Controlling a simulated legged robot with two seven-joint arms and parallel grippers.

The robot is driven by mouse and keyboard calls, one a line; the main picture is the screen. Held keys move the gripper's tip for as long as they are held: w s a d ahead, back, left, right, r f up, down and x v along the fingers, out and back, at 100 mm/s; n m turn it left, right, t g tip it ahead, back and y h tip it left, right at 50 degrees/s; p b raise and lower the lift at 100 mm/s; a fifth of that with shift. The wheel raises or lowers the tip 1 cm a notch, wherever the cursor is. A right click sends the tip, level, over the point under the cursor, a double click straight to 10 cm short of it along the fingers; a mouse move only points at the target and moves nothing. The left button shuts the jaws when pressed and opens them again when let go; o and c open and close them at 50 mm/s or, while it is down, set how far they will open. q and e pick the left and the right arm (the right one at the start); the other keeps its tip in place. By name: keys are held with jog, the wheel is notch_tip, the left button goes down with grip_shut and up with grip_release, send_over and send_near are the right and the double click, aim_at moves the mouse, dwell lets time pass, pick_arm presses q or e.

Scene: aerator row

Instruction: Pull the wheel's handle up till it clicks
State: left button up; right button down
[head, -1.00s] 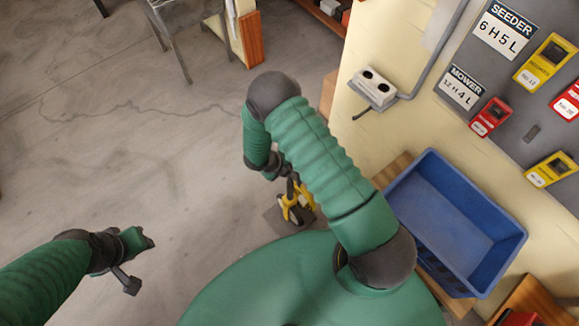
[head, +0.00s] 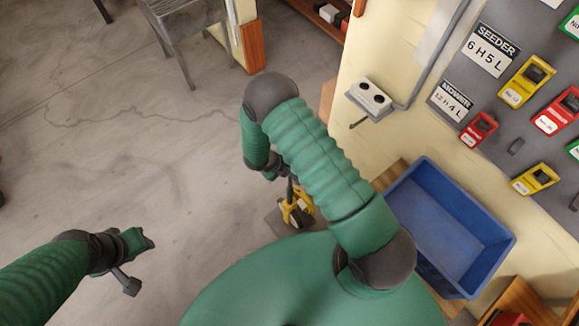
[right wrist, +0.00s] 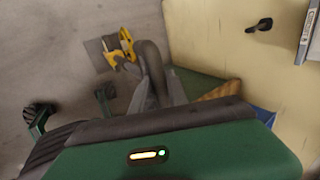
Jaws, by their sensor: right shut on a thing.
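A yellow wheel fitting (head: 297,209) stands on a dark plate on the floor, with a dark handle (head: 290,188) rising from it. In the right wrist view the yellow part (right wrist: 121,46) shows beyond a dark grey bar (right wrist: 152,72) in front of the palm. My right gripper (head: 274,171) is at the top of the handle and shut on it.
A blue bin (head: 450,230) stands to the right, by a cream wall (head: 400,130) with a socket box (head: 370,97). A grey board (head: 480,110) carries signs and coloured tags. A metal stand (head: 180,22) is at the back.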

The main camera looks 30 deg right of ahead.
jog(key=shift+r+p, duration=3.85)
jog(key=shift+r, duration=0.6)
jog(key=c, duration=1.2)
grip_release()
jog(key=shift+f, duration=0.2)
jog(key=shift+c, duration=0.2)
jog(key=p+v, duration=0.7)
jog(key=v, duration=0.2)
jog(key=shift+w, duration=0.1)
